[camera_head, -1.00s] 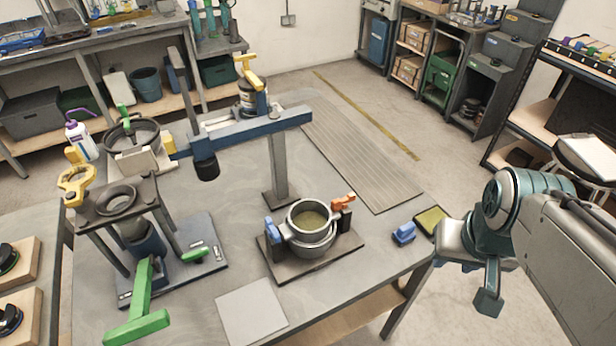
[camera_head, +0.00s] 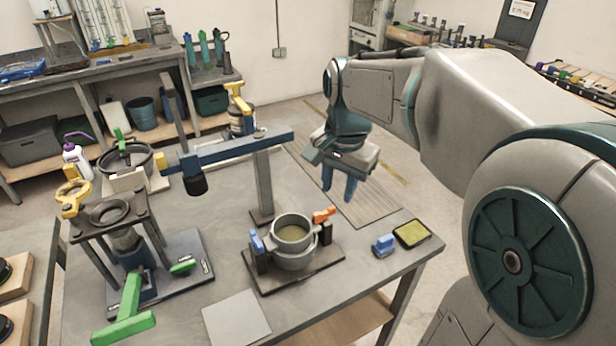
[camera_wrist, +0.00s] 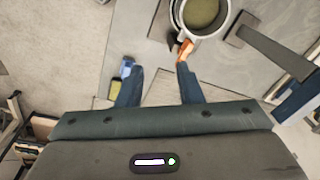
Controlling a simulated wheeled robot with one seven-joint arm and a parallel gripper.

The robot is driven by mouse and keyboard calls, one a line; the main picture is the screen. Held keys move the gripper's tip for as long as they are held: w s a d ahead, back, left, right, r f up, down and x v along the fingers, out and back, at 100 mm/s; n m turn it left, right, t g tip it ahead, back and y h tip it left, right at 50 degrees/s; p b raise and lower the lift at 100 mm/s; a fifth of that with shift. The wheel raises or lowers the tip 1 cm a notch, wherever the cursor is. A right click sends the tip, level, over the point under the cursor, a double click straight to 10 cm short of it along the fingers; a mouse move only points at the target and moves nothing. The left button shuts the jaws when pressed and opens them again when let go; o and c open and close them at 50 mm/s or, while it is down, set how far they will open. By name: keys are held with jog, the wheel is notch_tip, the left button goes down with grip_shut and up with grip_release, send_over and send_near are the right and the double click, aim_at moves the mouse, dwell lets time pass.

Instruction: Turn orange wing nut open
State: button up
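The orange wing nut (camera_head: 323,215) sits on the right side of a round metal pot-like vessel (camera_head: 292,228) on a dark base plate (camera_head: 260,284). A blue wing nut (camera_head: 257,243) is on the vessel's left side. My gripper (camera_head: 339,196) hangs above and behind the orange wing nut, apart from it, fingers pointing down. In the wrist view my two fingers (camera_wrist: 155,85) are spread with nothing between them. The orange wing nut (camera_wrist: 184,48) shows just beyond the right fingertip there, and the vessel (camera_wrist: 200,18) lies above it.
A blue block (camera_head: 384,245) and a tray with a yellow-green surface (camera_head: 411,234) lie right of the vessel. A post with a blue crossbar (camera_head: 232,147) stands behind it. A press stand with a green lever (camera_head: 128,305) is at left. A flat grey plate (camera_head: 236,318) lies in front.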

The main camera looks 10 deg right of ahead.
aim_at(324, 213)
jog(key=w+m+g, duration=0.1)
jog(key=w+m, duration=0.4)
jog(key=w, duration=0.3)
jog(key=f, duration=1.3)
jog(key=shift+s+a, duration=0.1)
jog(key=shift+a, duration=0.15)
jog(key=shift+r, duration=0.1)
grip_shut()
